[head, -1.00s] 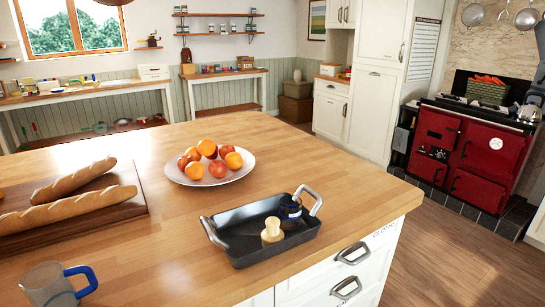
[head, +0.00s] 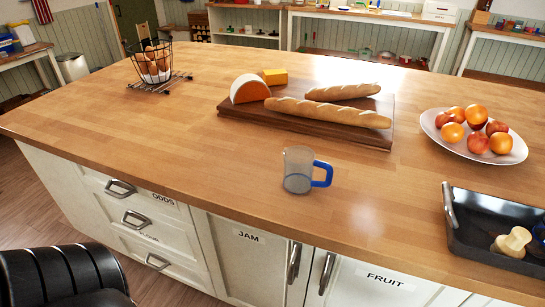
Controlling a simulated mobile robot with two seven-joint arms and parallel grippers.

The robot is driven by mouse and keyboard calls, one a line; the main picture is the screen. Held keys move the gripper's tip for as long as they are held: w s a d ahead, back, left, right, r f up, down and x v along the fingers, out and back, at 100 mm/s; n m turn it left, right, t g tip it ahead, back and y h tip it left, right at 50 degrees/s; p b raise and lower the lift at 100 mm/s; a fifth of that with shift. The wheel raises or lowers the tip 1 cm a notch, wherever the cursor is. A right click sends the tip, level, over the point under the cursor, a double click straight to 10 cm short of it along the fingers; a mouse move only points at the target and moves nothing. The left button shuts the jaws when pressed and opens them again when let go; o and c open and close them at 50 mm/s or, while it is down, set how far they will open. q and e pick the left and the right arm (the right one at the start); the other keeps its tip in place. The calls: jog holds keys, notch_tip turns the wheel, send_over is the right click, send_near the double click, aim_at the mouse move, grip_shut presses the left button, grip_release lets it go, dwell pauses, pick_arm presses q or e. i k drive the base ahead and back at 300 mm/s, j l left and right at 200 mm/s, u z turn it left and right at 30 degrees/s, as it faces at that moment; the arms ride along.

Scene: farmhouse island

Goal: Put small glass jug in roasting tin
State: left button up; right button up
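The small glass jug (head: 298,170) stands upright on the wooden island top near its front edge. It is clear glass with a blue handle on its right side. The roasting tin (head: 485,252) is dark with metal handles and sits at the right, cut off by the picture's edge. A cream, knob-shaped item (head: 512,241) lies in the tin, and part of a dark blue item shows at the picture's edge. Neither of my grippers shows in the head view.
A bread board (head: 240,118) with two baguettes and cheese lies behind the jug. A fruit plate (head: 436,137) is behind the tin. A wire egg basket (head: 154,62) stands far left. The worktop between jug and tin is clear, as is the left front.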

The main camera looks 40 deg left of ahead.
aim_at(308, 173)
jog(key=u, duration=1.05)
